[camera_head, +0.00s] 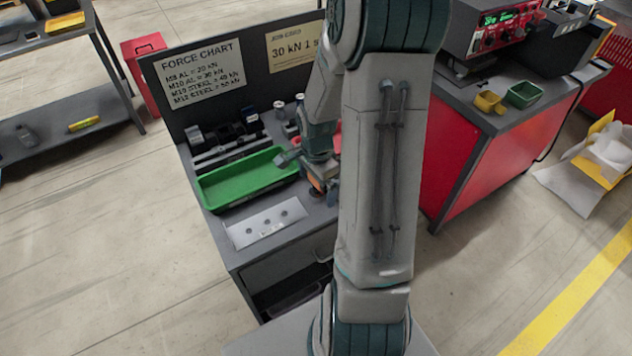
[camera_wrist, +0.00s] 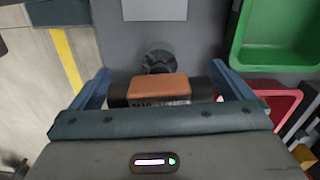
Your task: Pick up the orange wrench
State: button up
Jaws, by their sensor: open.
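The orange wrench shows in the wrist view as an orange block (camera_wrist: 160,88) on a dark body with partly legible lettering, lying crosswise. A dark round part (camera_wrist: 160,60) sits just beyond it. My gripper (camera_wrist: 162,92) is open, with one finger at each end of the dark body. I cannot tell whether the fingers touch it. In the head view, my gripper (camera_head: 318,176) is low over the grey bench, and a small orange patch (camera_head: 317,186) shows beneath it. My arm hides much of that area.
A green tray (camera_head: 203,192) lies left of my gripper; in the wrist view it is at upper right (camera_wrist: 238,40), with a red bin (camera_wrist: 291,98) below. A metal plate with holes (camera_head: 265,232) lies near the bench front. A dark sign panel (camera_head: 160,85) stands behind.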

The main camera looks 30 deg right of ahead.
jog(key=c, duration=1.2)
jog(key=shift+r, duration=0.15)
